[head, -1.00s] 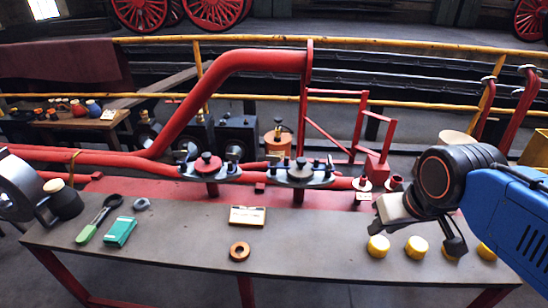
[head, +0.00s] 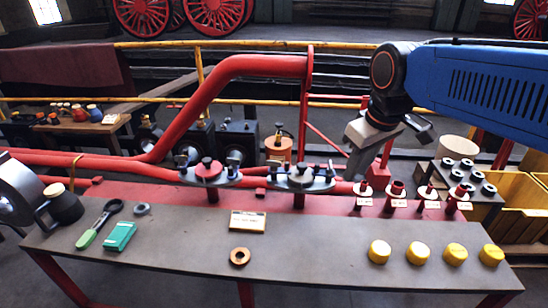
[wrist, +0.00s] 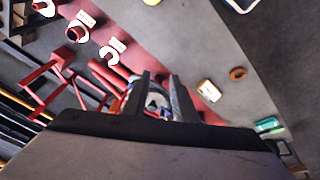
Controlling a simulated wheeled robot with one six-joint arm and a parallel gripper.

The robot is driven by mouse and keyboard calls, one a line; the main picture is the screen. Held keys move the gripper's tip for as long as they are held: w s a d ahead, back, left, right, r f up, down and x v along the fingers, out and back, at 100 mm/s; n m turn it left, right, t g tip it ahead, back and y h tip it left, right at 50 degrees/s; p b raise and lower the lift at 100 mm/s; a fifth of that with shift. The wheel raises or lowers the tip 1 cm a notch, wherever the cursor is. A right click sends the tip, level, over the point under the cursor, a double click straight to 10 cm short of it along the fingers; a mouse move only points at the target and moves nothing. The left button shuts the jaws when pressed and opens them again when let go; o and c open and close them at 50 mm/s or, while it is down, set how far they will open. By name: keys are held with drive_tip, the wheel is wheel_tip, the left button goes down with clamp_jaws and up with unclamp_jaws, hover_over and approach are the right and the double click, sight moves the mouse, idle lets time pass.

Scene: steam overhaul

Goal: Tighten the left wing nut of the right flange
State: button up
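My gripper (head: 356,168) is right of the flange in the head view, pointing down, apart from the left wing nut. In the wrist view my gripper (wrist: 161,80) has two separated fingers with nothing held. Part of the flange (wrist: 154,99) shows between them; its wing nuts are unclear there.
The left flange (head: 210,174) stands beside it. Red valve posts (head: 395,195) stand right of the flange, with several yellow caps (head: 379,251) in front. A small box (head: 248,221), copper ring (head: 240,256), teal box (head: 120,236) and green-handled tool (head: 90,236) lie on the table.

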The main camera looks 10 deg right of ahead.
drive_tip(key=w+a+r+n+g, duration=0.1)
drive_tip(key=w+a+r+n, duration=0.1)
drive_tip(key=w+a+r, duration=0.3)
drive_tip(key=w+a+n+g, duration=0.1)
drive_tip(key=w+a+n, duration=0.15)
drive_tip(key=w, duration=0.45)
drive_tip(key=n+g, duration=0.1)
drive_tip(key=n, duration=0.4)
hover_over(274, 165)
drive_tip(key=f, duration=1.6)
drive_tip(key=shift+w+f, duration=0.2)
clamp_jaws()
